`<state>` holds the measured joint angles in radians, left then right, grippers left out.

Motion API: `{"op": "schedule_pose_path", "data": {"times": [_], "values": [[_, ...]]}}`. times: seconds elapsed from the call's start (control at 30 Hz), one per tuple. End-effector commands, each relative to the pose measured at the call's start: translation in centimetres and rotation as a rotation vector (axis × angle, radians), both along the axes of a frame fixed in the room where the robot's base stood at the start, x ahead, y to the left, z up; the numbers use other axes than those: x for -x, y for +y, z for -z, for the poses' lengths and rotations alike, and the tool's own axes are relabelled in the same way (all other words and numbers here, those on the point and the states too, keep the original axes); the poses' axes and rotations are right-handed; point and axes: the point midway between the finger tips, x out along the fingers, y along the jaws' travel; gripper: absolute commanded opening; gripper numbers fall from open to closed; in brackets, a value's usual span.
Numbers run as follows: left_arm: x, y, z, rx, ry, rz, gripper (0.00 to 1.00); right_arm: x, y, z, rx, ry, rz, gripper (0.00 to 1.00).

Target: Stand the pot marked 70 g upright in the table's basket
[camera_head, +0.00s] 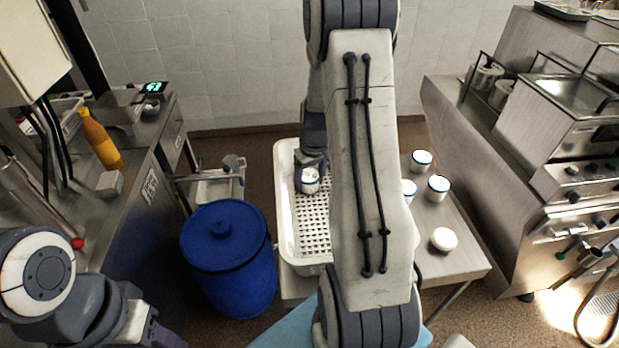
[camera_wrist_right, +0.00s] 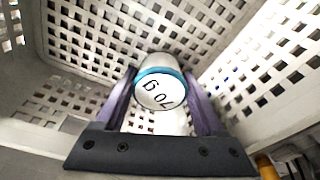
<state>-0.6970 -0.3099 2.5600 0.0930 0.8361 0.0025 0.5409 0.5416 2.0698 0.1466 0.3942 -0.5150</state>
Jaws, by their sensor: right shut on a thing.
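The pot marked 70 g (camera_wrist_right: 160,90) is white with a blue band, and its marked face is turned to the wrist camera. It also shows in the head view (camera_head: 310,182), inside the white perforated basket (camera_head: 287,215) on the steel table. My right gripper (camera_wrist_right: 160,98) is shut on the pot, one purple finger on each side, and reaches down into the basket in the head view (camera_head: 311,176). Whether the pot's base touches the basket floor cannot be told. My left arm is at the lower left, its gripper end barely showing at the bottom edge.
Several similar white pots stand on the steel table right of the basket, one nearer pot (camera_head: 444,239) among them. My right arm hides part of the basket and table. A blue barrel (camera_head: 228,262) stands left of the basket. Steel counters flank both sides.

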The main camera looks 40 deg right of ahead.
Motion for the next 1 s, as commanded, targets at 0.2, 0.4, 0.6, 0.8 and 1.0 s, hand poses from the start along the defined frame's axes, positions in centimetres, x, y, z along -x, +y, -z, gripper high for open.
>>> {"op": "schedule_pose_path", "data": {"times": [0.2,0.4,0.6,0.8,1.0], "values": [[0.0,0.0,0.2,0.000,0.000,0.000,0.50,0.0,0.0,0.3,0.000,0.000,0.000,0.98],[0.0,0.0,0.2,0.000,0.000,0.000,0.50,0.0,0.0,0.2,0.000,0.000,0.000,1.00],[0.0,0.0,0.2,0.000,0.000,0.000,0.50,0.0,0.0,-1.0,0.002,-0.005,0.000,1.00],[0.0,0.0,0.9,0.000,0.000,0.000,0.50,0.6,0.0,-5.0,0.004,-0.007,-0.001,1.00],[0.0,0.0,1.4,0.000,0.000,0.001,0.50,1.3,0.1,-9.1,0.004,-0.005,0.000,1.00]]}}
